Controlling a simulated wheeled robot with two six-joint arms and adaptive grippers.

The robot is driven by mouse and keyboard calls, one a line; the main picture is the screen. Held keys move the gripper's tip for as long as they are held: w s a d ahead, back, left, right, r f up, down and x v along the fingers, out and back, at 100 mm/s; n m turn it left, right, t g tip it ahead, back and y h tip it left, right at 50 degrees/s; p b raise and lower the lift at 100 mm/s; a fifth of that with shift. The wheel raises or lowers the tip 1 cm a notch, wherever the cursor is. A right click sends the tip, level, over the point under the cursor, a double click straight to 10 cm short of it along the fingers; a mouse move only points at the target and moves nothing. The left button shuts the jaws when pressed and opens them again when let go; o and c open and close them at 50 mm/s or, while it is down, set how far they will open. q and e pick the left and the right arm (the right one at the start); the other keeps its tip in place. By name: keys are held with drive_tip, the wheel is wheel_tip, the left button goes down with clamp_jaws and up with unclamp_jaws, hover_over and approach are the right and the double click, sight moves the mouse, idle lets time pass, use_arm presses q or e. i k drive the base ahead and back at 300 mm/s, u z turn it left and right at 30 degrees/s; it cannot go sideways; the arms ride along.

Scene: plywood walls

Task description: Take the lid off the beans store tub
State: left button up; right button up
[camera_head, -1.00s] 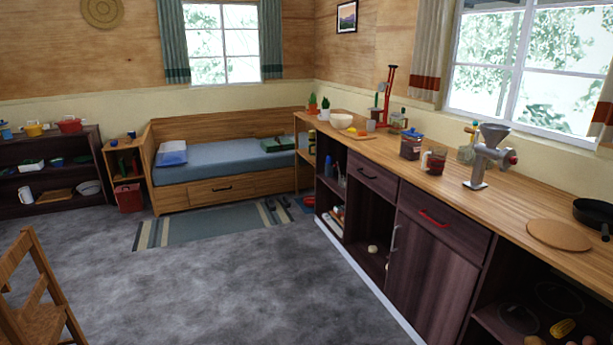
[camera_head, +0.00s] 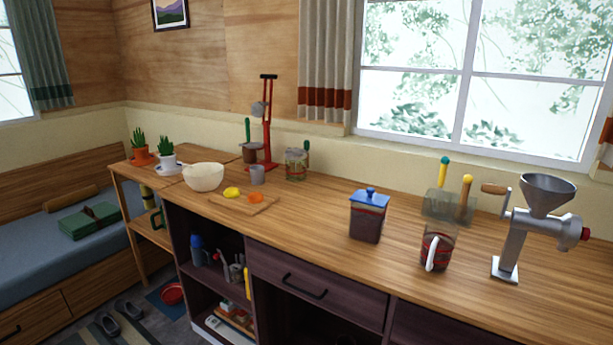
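A clear square tub (camera_head: 367,221) with dark contents, which look like beans, stands upright on the wooden counter, right of the middle in the head view. Its blue lid (camera_head: 370,196) with a round knob sits on top. No label can be read on it, so I cannot tell for sure that it is the beans store tub. Neither of my grippers shows in the head view.
A glass mug (camera_head: 437,248) with a white handle and a metal grinder (camera_head: 517,235) stand right of the tub. Left are a jar (camera_head: 296,165), cutting board (camera_head: 243,204) and bowl (camera_head: 203,177). Counter between board and tub is clear.

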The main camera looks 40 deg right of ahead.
sight(369, 197)
drive_tip(key=i, duration=2.2)
drive_tip(key=z, duration=3.9)
